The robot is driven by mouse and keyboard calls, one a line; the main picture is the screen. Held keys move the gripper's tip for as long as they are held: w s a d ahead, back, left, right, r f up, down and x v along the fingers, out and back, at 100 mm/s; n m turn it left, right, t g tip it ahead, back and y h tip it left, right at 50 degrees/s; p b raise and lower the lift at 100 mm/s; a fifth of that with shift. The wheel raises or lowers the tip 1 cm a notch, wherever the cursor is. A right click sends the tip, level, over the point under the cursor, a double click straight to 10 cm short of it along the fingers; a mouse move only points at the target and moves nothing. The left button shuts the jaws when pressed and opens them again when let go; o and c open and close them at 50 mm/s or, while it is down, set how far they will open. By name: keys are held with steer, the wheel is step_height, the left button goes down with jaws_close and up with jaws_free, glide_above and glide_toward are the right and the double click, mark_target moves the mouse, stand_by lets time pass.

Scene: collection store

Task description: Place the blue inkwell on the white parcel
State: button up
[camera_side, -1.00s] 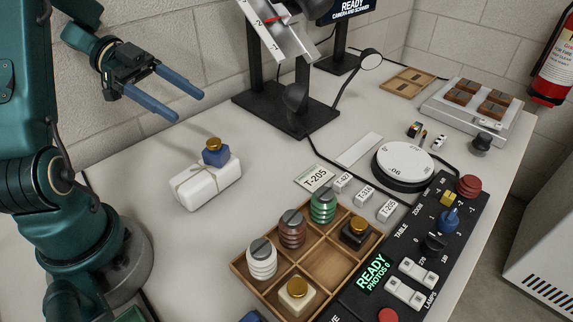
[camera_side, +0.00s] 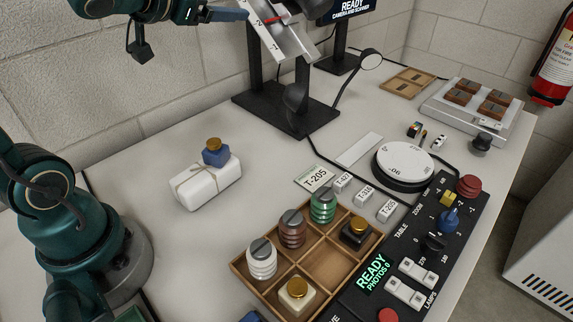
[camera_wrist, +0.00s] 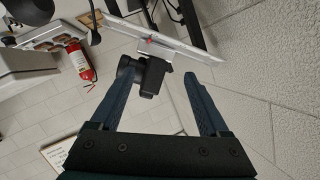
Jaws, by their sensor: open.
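The blue inkwell (camera_side: 215,157) with its gold cap stands upright on top of the white parcel (camera_side: 207,186), towards the parcel's back right. The parcel is tied with string and lies on the table at the left. My gripper (camera_wrist: 155,95) is open and empty in the wrist view, with its two blue fingers apart. In the side view it is raised well above and behind the parcel, near the top edge, partly hidden at the camera stand. Nothing touches the inkwell but the parcel.
A black camera stand (camera_side: 254,75) rises behind, close to my gripper. A white turntable (camera_side: 403,165) and a control panel (camera_side: 411,262) lie to the right. The table around the parcel is clear.

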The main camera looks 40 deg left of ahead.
steer(key=s+d+f+n+g+h, duration=0.1)
steer(key=s+d+f+g, duration=0.3)
steer(key=s, duration=0.5)
steer(key=s+d+f+n+g+h, duration=0.1)
steer(key=s+d+f+g+h, duration=0.2)
steer(key=s+d+f, duration=0.5)
steer(key=shift+s+f+g, duration=0.2)
steer(key=shift+s+g, duration=0.25)
steer(key=shift+g, duration=0.45)
